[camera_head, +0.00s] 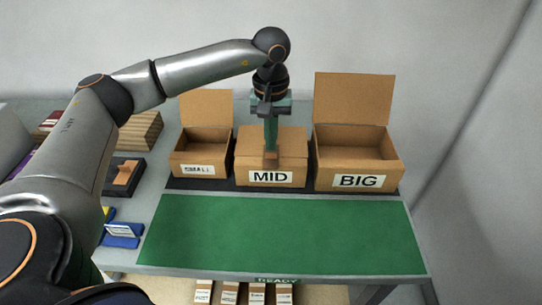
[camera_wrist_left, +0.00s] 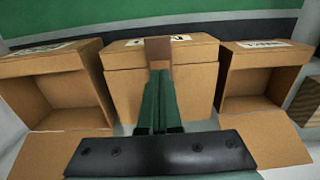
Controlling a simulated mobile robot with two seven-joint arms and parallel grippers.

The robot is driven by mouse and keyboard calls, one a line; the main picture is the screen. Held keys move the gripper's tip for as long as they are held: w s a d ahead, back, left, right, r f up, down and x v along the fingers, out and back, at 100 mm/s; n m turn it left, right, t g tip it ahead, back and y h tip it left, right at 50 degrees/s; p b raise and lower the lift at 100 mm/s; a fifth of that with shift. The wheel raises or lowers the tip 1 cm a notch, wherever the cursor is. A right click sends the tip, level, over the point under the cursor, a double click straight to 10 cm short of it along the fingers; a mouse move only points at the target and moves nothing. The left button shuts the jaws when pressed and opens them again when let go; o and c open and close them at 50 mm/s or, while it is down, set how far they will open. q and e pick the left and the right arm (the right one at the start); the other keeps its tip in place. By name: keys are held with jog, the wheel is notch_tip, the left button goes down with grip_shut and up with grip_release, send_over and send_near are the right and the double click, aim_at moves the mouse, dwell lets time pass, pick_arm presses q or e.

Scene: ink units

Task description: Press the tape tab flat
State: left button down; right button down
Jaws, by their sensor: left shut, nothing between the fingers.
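The MID box (camera_head: 247,160) is a brown carton with its lid closed, in the middle of three. A darker brown tape tab (camera_head: 271,155) is at the front of its lid. It also shows in the left wrist view (camera_wrist_left: 158,48). My left gripper (camera_head: 271,147) points down over the lid with its green fingers together and empty. Its fingertips (camera_wrist_left: 159,72) are right at the tab and cover part of it. I cannot tell whether they touch it or whether the tab lies flat. My right gripper is out of view.
The open SMALL box (camera_head: 186,158) stands to the left and the open BIG box (camera_head: 338,152) to the right, flaps raised. The green mat (camera_head: 280,235) in front is clear. A dark tray (camera_head: 124,177) and blue items (camera_head: 122,236) lie at the left.

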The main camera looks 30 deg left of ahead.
pick_arm(q)
jog(key=shift+r, duration=0.1)
notch_tip(320, 180, up, 8)
jog(key=p, duration=0.6)
